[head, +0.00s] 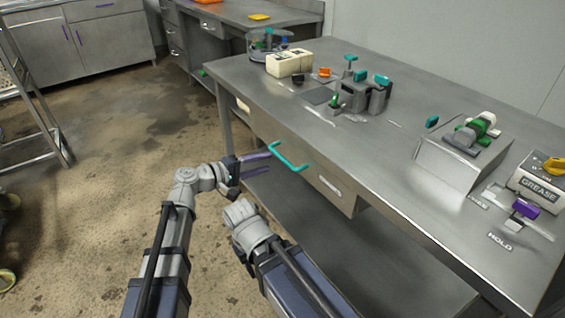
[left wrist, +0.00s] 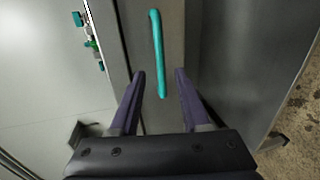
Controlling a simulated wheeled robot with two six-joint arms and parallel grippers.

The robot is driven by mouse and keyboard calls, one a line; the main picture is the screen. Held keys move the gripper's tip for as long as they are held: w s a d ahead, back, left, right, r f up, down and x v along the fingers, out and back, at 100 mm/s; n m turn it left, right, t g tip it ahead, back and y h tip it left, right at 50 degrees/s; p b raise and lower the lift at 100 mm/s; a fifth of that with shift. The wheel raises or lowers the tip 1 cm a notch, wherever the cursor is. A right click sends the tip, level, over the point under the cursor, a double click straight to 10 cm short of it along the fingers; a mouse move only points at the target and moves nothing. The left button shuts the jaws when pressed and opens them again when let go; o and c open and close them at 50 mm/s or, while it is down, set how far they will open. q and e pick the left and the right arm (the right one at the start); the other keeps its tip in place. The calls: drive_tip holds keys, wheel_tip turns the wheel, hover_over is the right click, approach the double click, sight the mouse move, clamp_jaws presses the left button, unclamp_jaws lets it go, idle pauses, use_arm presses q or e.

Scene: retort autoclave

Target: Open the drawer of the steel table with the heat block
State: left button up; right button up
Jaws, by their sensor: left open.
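The steel table (head: 228,70) runs across the right of the head view. Its drawer (head: 318,179) lies under the front edge, looks shut, and carries a teal bar handle (head: 288,158). My left gripper (head: 270,163) is open and empty just in front of the handle, fingers pointing toward it. In the left wrist view the handle (left wrist: 156,50) appears between the open fingertips of the left gripper (left wrist: 159,74), its near end overlapping the gap; contact cannot be told. My right arm shows low in the head view, but its gripper's fingers do not. I cannot tell which item is the heat block.
On the tabletop stand a clamp-like fixture (head: 363,97), a cream box (head: 289,63), a steel box (head: 455,160) with green parts on top, and a grease container (head: 540,186). A lower shelf (head: 370,255) lies beneath the drawer. The floor (head: 110,150) at left is open.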

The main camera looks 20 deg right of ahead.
sight(282, 159)
use_arm(q)
drive_tip(key=b+x, duration=0.1)
drive_tip(key=x, duration=0.6)
drive_tip(key=shift+d, duration=0.25)
clamp_jaws()
drive_tip(key=shift+f, duration=0.1)
idle(1.1)
